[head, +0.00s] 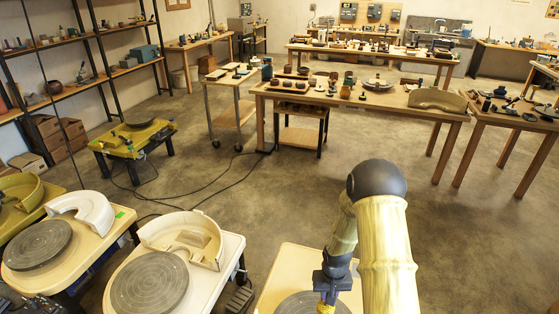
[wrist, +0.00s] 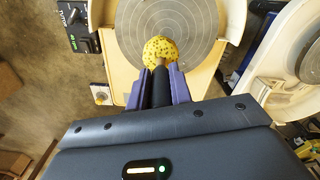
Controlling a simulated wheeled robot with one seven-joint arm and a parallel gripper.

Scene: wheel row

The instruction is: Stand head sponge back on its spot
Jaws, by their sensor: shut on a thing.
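The head sponge is a yellow, dark-speckled ball (wrist: 160,50) on a dark stick. In the wrist view my gripper (wrist: 162,82) has its two purple fingers on either side of the stick and is shut on it. The ball points away from my gripper and overlaps the near part of a grey ringed wheel head (wrist: 195,22); I cannot tell whether it touches. In the head view the sponge (head: 325,308) shows as a bit of yellow below my gripper (head: 328,292), at the bottom edge. No marked spot for the sponge can be made out.
The wheel's cream table (head: 287,268) lies under my arm. Another wheel with a white splash pan (head: 185,232) stands to its left. In the wrist view a dark pedal box (wrist: 78,25) is at upper left and a small pale item (wrist: 101,94) lies left of the table. Open floor lies beyond.

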